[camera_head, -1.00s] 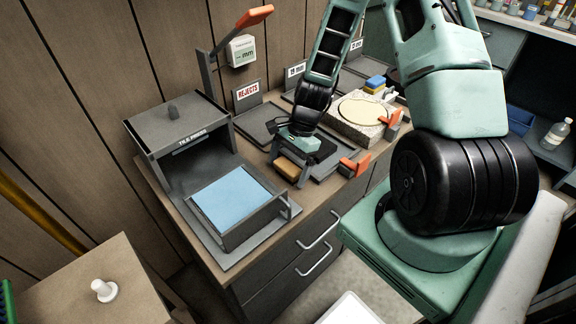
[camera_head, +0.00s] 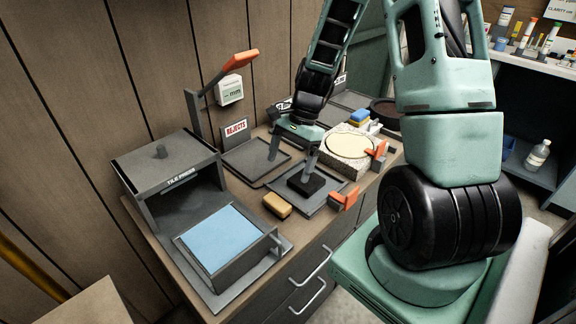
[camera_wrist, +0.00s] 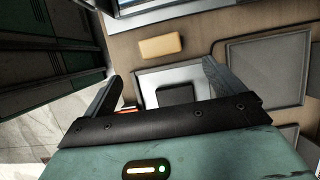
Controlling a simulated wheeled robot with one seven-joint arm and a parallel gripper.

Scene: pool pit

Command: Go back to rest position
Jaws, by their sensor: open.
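My gripper (camera_head: 291,164) is open and empty above the counter, its two fingers spread and pointing down. Its fingers also show in the wrist view (camera_wrist: 160,88). A dark square block (camera_head: 306,184) rests on a grey tray (camera_head: 322,203) beside the right finger; the wrist view shows the block (camera_wrist: 176,92) between and beyond the fingertips. I cannot tell how high the fingers are above the tray. A tan sponge-like block (camera_head: 277,205) lies on the counter left of the tray; it also shows in the wrist view (camera_wrist: 160,46).
The tile press (camera_head: 165,180) and its blue-filled tray (camera_head: 220,235) stand at left. An orange-handled lever (camera_head: 238,60) rises behind. The REJECTS tray (camera_head: 240,165) is empty. A stone block with a round cream disc (camera_head: 350,142) and orange clamps (camera_head: 345,200) stand to the right.

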